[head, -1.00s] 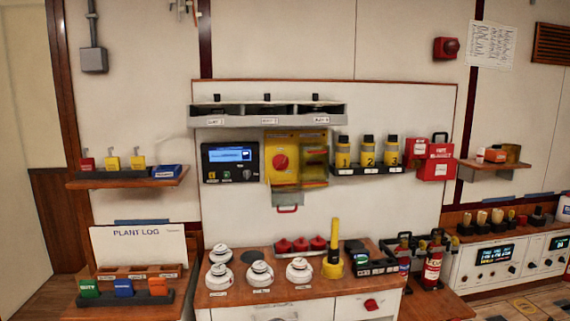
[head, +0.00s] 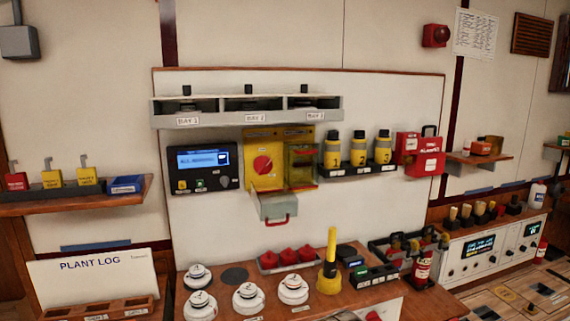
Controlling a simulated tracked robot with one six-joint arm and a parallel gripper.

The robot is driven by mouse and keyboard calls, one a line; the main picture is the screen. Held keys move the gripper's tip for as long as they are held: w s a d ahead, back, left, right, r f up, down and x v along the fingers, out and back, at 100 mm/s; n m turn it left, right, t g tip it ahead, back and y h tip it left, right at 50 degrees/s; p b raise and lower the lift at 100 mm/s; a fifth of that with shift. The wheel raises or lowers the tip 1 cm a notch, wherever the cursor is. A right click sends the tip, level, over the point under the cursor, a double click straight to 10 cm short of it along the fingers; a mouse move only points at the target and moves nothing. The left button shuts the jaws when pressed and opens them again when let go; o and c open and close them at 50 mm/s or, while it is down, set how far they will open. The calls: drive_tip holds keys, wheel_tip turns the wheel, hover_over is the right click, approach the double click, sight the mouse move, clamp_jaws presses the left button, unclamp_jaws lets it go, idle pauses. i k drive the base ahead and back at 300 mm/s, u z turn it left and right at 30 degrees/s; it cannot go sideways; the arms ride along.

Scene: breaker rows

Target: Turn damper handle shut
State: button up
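No part in view is legibly marked as a damper handle. A yellow wall unit (head: 258,148) carries a round red knob (head: 263,165) with a small slanted light mark. Beside it is a yellow-framed compartment (head: 300,158), and below hangs a grey tray with a red pull handle (head: 277,221). An upright yellow stick (head: 331,253) on a wide yellow base stands on the bench; I cannot tell whether it is a lever. My gripper is not in view.
The wooden bench (head: 234,311) holds several white round detectors (head: 248,297) and red pieces (head: 288,256). A shelf with three labelled bays (head: 248,111) is above. Yellow numbered bottles (head: 358,149) and a red box (head: 426,164) stand at right. Floor shows at lower right.

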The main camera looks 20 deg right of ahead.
sight(262, 165)
drive_tip(key=z, duration=0.1)
drive_tip(key=i, duration=0.95)
drive_tip(key=u, duration=0.3)
